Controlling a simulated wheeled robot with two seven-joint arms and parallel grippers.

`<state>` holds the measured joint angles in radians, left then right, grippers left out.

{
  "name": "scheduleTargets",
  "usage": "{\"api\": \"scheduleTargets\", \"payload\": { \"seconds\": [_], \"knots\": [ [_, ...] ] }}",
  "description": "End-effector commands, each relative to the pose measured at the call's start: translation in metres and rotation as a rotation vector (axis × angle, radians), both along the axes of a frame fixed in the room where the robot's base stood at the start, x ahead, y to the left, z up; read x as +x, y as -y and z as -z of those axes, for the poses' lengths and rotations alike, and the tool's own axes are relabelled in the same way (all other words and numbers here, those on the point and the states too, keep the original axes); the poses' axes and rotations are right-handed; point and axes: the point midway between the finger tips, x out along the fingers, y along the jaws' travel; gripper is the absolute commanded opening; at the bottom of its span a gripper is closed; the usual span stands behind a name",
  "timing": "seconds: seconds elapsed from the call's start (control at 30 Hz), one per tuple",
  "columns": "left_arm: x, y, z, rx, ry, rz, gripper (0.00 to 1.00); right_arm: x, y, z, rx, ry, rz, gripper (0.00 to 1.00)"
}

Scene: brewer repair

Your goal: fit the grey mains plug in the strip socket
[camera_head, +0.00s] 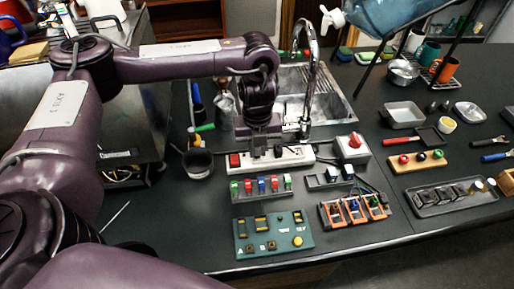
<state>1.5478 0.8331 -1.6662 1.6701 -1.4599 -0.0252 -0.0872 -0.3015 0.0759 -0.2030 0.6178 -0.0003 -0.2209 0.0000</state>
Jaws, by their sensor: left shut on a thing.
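The white strip socket (295,158) lies on the dark bench in front of the sink, with a red switch (235,160) at its left end. My left gripper (260,151) points down over the left half of the strip and is shut. The grey mains plug is hidden or too small to make out at the jaws. I cannot tell whether it touches the strip or sits in an outlet. My right gripper is not in view.
A row of coloured switches (262,187) stands just in front of the strip. A grey box with a red knob (352,147) is at its right end. A dark cup (198,163) stands to the left, and a tall tap (311,75) rises behind.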

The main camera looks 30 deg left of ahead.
Motion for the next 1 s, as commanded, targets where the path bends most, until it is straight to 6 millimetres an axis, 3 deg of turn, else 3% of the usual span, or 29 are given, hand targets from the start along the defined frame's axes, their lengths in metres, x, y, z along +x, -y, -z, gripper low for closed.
{"api": "scheduleTargets", "payload": {
  "seconds": [0.27,1.0],
  "knots": [
    [-0.0002,-0.0002,-0.0012,0.0,0.0,0.0,0.0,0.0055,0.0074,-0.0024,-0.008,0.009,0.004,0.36],
    [-0.0007,0.0002,0.0006,-0.001,-0.001,0.0,0.0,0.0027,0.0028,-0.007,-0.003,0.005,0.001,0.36]
  ]
}}
